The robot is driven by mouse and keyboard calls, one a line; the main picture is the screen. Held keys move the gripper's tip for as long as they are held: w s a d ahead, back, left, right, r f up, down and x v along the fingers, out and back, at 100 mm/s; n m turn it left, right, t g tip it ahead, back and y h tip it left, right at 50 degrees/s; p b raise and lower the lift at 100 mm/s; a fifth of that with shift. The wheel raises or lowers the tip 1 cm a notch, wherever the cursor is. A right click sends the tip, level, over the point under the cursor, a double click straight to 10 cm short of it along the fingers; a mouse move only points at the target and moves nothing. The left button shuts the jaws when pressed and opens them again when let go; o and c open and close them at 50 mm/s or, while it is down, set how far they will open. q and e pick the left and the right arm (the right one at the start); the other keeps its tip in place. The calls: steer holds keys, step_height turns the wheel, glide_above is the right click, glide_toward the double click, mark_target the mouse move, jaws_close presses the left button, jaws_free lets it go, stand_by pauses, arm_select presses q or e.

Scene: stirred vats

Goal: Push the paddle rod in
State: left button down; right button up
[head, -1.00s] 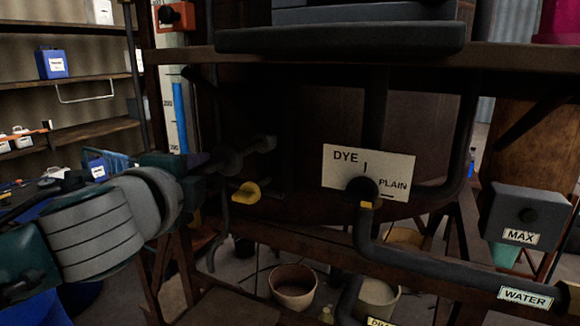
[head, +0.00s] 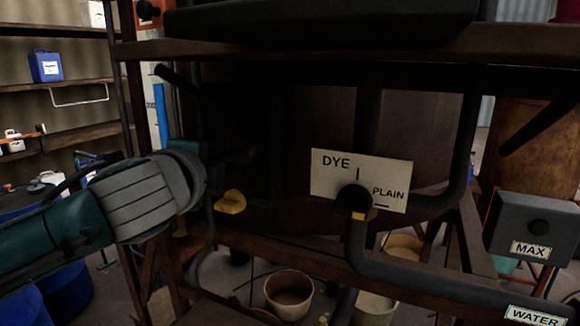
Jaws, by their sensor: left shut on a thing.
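My left arm comes in from the left, and my left gripper (head: 243,152) is in deep shadow in front of the dark vat (head: 310,115). It is shut on what appears to be the paddle rod at the vat's front. The rod's outline and how far it stands out are lost in the dark. My right gripper is not in view.
A dark slanting bar (head: 180,87) is above my left wrist. A yellow handle (head: 230,202) is just below the gripper. The DYE/PLAIN plate (head: 361,180) and a dark pipe (head: 420,272) are to the right. Buckets (head: 289,292) stand below.

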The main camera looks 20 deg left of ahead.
arm_select(q)
steer(key=shift+w+f, duration=0.2)
steer(key=shift+w, duration=0.3)
steer(key=c, duration=0.7)
jaws_free()
steer(key=shift+d+r, duration=0.1)
steer(key=shift+o, duration=0.2)
steer(key=b+v, duration=0.1)
steer(key=v, duration=0.9)
